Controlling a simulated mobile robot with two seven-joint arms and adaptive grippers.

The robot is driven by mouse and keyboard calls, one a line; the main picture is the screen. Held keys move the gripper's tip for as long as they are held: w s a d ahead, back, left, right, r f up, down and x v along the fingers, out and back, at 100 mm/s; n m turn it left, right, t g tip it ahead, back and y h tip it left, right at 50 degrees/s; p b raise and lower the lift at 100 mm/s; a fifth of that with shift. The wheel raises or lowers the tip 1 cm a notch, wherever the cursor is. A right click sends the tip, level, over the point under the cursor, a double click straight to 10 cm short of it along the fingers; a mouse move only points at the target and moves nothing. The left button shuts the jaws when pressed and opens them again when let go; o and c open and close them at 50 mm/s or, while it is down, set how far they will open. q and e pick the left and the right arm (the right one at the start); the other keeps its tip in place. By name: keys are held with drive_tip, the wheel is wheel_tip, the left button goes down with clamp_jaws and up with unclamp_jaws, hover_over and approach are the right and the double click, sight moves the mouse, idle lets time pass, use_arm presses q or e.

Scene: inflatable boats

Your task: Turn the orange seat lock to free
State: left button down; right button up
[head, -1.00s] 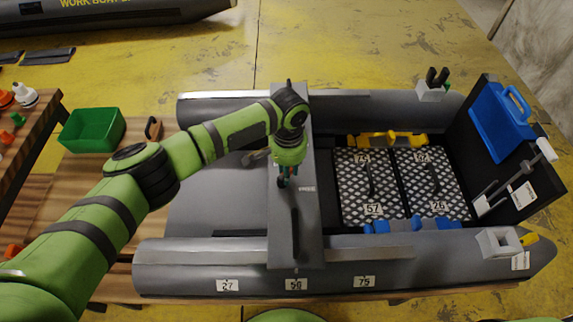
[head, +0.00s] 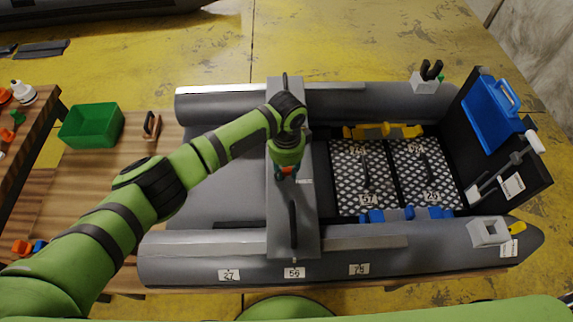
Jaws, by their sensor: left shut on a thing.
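The grey seat (head: 305,215) lies across the inflatable boat (head: 205,245), with a dark strap or handle on its near half. My left gripper (head: 286,174) points down onto the middle of the seat. A small patch of orange, the seat lock (head: 289,169), shows at its fingertips. The gripper is shut on the lock and hides most of it, so I cannot tell which way the lock is turned. My right gripper is not in view.
Black-and-white patterned floor panels (head: 362,178) lie right of the seat, between yellow (head: 382,131) and blue (head: 405,215) clamps. A blue case (head: 490,115) is on the dark transom. A green bin (head: 92,127) and small parts stand on wooden tables at the left.

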sight(286, 172)
use_arm(q)
drive_tip(key=shift+s+m, duration=0.1)
drive_tip(key=shift+m, duration=0.4)
drive_tip(key=c, duration=1)
unclamp_jaws()
wheel_tip(286, 172, up, 12)
drive_tip(key=shift+s+f, duration=0.1)
